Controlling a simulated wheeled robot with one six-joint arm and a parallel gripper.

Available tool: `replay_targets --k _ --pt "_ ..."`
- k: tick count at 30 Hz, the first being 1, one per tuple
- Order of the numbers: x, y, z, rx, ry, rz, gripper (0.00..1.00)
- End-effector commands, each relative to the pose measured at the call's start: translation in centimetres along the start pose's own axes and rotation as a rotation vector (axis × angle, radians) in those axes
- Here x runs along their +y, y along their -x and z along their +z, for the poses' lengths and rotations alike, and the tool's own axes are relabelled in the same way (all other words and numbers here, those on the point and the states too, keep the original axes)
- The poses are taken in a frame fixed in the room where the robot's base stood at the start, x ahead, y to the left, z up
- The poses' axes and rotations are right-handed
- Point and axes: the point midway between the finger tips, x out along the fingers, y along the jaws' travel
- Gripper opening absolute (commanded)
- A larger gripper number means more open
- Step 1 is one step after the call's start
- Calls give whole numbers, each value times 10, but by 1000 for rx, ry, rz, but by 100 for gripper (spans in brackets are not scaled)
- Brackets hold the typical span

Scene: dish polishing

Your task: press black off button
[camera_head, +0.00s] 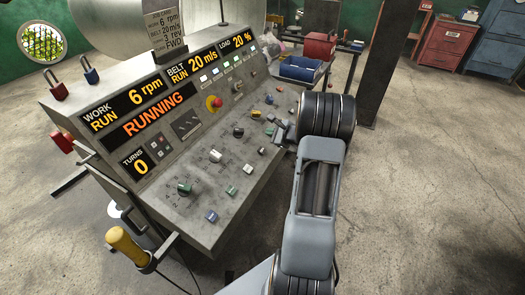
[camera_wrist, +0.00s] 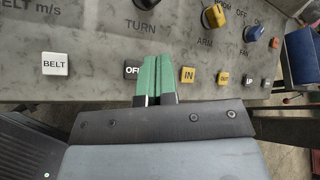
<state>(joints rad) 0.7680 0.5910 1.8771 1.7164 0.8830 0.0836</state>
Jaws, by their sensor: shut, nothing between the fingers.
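The black OFF button (camera_wrist: 131,72) sits on the grey panel in the wrist view, its right part hidden by my gripper. My gripper (camera_wrist: 157,58) is shut and empty, its green fingertips just right of the OFF button and left of the yellow IN button (camera_wrist: 187,74). Whether the fingertips touch the panel I cannot tell. In the head view a small dark button (camera_head: 262,151), which looks like the same one, lies just left of my gripper (camera_head: 279,132) near the console's right edge.
A white BELT button (camera_wrist: 55,63) is left of OFF. Knobs (camera_wrist: 213,17) stand behind the button row. The console displays (camera_head: 152,116) read RUNNING, 6 rpm and 20 m/s. A red emergency button (camera_head: 214,103) stands mid-panel. Open floor (camera_head: 430,200) lies to the right.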

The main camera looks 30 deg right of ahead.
Motion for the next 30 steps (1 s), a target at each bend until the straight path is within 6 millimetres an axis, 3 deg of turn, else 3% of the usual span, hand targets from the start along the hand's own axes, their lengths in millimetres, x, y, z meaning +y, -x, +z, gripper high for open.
replay_targets --k 21,30 --pt "40 -53 -40 -1 2 1 0" --pt "43 -59 -43 -1 1 0 0"
